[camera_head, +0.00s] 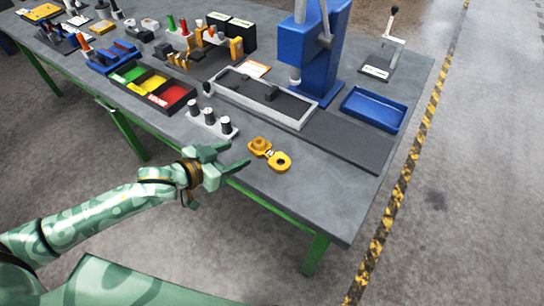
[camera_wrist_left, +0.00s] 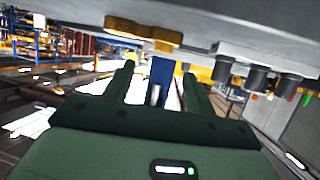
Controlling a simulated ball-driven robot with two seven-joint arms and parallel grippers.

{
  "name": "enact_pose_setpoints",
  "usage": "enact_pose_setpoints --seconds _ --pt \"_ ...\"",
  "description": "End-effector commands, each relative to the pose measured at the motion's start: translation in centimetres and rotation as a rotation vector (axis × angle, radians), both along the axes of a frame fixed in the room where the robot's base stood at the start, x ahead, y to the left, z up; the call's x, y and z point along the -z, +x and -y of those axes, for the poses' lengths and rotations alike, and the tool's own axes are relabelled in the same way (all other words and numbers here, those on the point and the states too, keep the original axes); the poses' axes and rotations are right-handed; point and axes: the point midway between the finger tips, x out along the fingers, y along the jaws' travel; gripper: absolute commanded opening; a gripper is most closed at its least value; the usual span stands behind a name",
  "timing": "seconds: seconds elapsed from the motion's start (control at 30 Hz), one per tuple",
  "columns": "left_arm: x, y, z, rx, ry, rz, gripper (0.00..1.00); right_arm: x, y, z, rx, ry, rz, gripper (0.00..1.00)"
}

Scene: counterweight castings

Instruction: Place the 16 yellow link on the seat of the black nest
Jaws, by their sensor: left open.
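A yellow link (camera_head: 269,154) lies flat on the grey workbench near its front edge. One end carries a raised round boss and the other has a dark hole; any number on it is too small to read. It also shows in the left wrist view (camera_wrist_left: 143,31), near the top. My left gripper (camera_head: 238,155) is open and empty, to the left of the link and apart from it. Its fingers also show in the wrist view (camera_wrist_left: 157,82). My right gripper is out of view.
A blue press (camera_head: 318,50), an empty blue tray (camera_head: 374,109) and a coloured bin tray (camera_head: 152,86) stand farther back. The workbench (camera_head: 320,195) is bare right of the link.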

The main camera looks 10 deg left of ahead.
Motion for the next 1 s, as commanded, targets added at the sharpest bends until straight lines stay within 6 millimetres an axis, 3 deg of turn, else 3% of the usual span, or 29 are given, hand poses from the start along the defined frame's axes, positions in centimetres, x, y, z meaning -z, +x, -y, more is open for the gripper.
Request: enact_pose_setpoints --seconds 0.2,0.6,0.87,1.0 --pt "1.2 2.5 1.4 0.000 0.001 0.000 0.55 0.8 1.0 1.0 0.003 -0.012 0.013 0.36" --pt "3.0 6.8 3.3 0.002 0.001 0.001 0.55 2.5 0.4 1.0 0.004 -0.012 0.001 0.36" --pt "3.0 7.1 3.4 0.001 0.003 0.001 0.55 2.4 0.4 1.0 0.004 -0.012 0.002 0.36" --pt "3.0 7.1 3.4 0.002 0.003 0.000 0.19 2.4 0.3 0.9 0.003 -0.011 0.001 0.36"
